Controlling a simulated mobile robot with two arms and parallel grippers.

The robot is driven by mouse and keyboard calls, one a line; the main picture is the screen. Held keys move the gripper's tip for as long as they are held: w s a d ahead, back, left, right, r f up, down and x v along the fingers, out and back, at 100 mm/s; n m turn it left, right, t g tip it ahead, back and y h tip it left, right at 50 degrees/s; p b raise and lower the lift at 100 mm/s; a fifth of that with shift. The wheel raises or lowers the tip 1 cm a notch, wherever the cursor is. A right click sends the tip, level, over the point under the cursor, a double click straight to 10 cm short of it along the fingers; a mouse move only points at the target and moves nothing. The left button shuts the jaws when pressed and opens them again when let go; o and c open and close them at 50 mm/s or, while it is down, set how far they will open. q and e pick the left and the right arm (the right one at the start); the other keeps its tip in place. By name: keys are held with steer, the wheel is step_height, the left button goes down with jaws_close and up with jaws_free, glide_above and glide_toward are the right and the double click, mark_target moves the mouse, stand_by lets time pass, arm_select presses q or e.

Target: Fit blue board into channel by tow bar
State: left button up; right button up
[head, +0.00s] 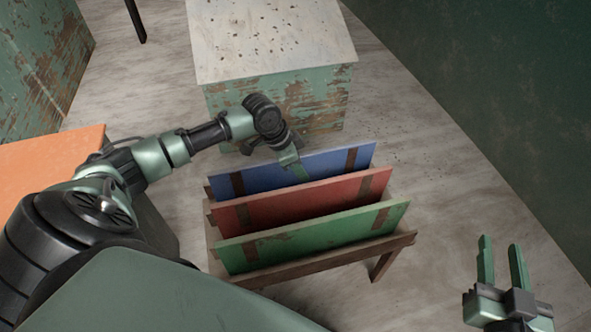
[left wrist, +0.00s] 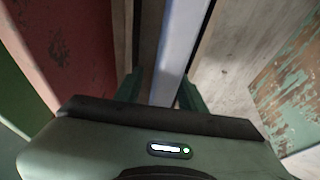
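The blue board (head: 300,171) stands on edge at the back of a wooden rack, with brown straps across its face. In the left wrist view the board's pale edge (left wrist: 182,45) runs between the two fingers of my left gripper (left wrist: 160,92), closer to the right finger. A dark gap shows beside the left finger, so the gripper looks open around the board. My right gripper (head: 501,245) is open and empty at the lower right. I cannot make out a channel or tow bar.
A red board (head: 300,203) and a green board (head: 310,240) stand in front of the blue one in the rack (head: 330,262). A worn green box with a pale, speckled top (head: 270,38) stands behind. An orange surface (head: 50,162) is at left. Floor to the right is clear.

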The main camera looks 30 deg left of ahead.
arm_select(q)
jaws_close()
steer(key=shift+r, duration=0.1)
stand_by(1.2)
